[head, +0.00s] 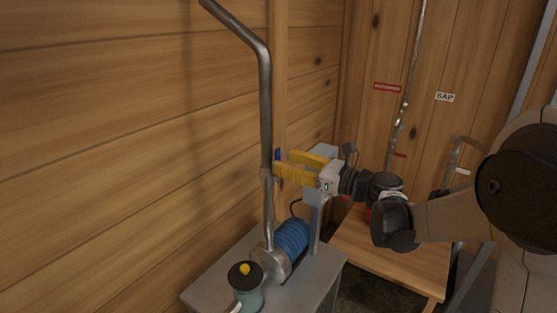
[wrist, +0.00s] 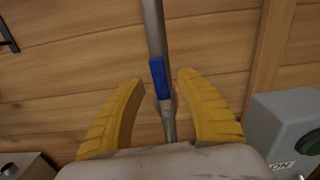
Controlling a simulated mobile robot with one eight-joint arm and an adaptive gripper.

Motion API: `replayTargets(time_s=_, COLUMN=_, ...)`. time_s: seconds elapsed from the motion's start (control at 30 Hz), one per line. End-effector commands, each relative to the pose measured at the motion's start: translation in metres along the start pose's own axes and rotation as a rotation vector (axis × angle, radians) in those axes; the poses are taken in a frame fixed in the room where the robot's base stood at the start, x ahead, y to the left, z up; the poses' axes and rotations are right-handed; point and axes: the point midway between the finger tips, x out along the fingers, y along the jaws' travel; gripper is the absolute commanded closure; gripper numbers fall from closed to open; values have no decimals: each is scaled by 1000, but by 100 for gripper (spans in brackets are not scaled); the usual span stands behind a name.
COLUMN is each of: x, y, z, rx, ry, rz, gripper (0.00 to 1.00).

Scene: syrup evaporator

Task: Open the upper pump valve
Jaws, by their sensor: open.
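A blue valve handle (wrist: 158,78) sits on a thin upright metal pipe (wrist: 153,30) in the wrist view. In the head view the handle (head: 277,155) is a small blue piece beside the pipe (head: 266,110), above the pump (head: 291,238) with its blue motor. My gripper (head: 284,161) has yellow fingers and is open at the height of the handle. In the wrist view the gripper (wrist: 160,78) has one finger on each side of the handle, with visible gaps. I cannot tell whether the handle lies fully between the fingertips in depth.
The plank wall stands close behind the pipe. A grey switch box (wrist: 284,125) marked "ON" is right of my fingers in the wrist view. A dark-topped container (head: 245,277) stands beside the pump on the grey stand (head: 215,289). A wooden table (head: 405,262) is behind.

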Motion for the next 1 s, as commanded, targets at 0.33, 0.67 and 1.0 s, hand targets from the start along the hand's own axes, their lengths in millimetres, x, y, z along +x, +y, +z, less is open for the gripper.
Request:
replayTargets(time_s=0.33, x=-75, y=-1, z=0, rx=0, ry=0, rz=-4, gripper=59)
replayTargets(time_s=0.67, x=-93, y=0, z=0, rx=0, ry=0, rz=0, gripper=59)
replayTargets(time_s=1.0, x=-90, y=18, z=-7, rx=-113, ry=82, rz=12, gripper=59)
